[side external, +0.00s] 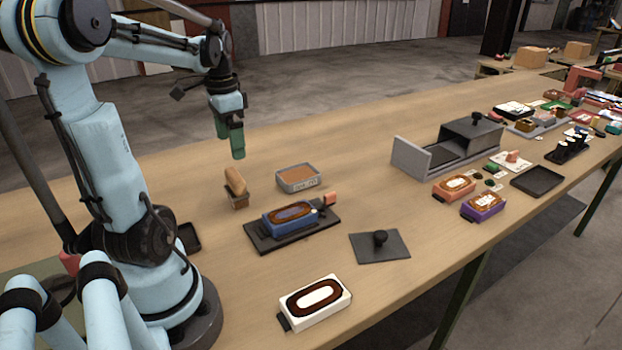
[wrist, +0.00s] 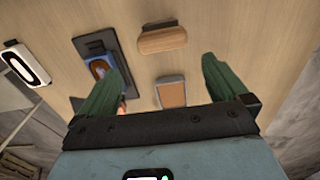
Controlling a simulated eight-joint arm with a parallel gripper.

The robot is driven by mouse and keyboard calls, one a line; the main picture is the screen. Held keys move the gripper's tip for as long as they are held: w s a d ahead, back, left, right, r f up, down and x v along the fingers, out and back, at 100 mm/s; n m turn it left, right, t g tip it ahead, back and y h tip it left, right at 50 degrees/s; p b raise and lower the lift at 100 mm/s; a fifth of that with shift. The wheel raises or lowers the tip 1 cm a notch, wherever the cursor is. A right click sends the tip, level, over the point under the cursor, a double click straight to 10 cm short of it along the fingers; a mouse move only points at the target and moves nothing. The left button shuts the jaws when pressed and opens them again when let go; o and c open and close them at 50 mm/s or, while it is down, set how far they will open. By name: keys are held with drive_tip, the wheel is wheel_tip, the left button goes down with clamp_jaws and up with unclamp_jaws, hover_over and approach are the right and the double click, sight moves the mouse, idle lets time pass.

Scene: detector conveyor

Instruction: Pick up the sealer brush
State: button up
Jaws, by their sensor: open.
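The sealer brush (side external: 236,181) appears to be the tan wooden block standing upright on a small dark-based rest, left of the grey tray. In the wrist view the brush (wrist: 162,40) shows from above as a rounded tan bar, ahead of the fingertips. My gripper (side external: 237,155) is above the table, higher than the brush and apart from it, pointing down. In the wrist view its two green fingers (wrist: 160,65) are spread wide with nothing between them.
A grey tray with brown filling (side external: 298,186) is close by on the right. A blue detector (side external: 290,217) lies on a dark plate in front. A white detector (side external: 315,303) and a knobbed plate (side external: 380,251) are nearer the front edge. Bare table lies behind the brush.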

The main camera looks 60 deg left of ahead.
sight(234, 173)
drive_tip(key=shift+s+a+f, duration=0.1)
drive_tip(key=shift+s+a, duration=0.15)
drive_tip(key=shift+a, duration=0.05)
drive_tip(key=shift+f, duration=0.25)
drive_tip(key=shift+w+f, duration=0.2)
drive_tip(key=shift+f, duration=5.55)
drive_tip(key=c, duration=0.8)
drive_tip(key=shift+r, duration=0.15)
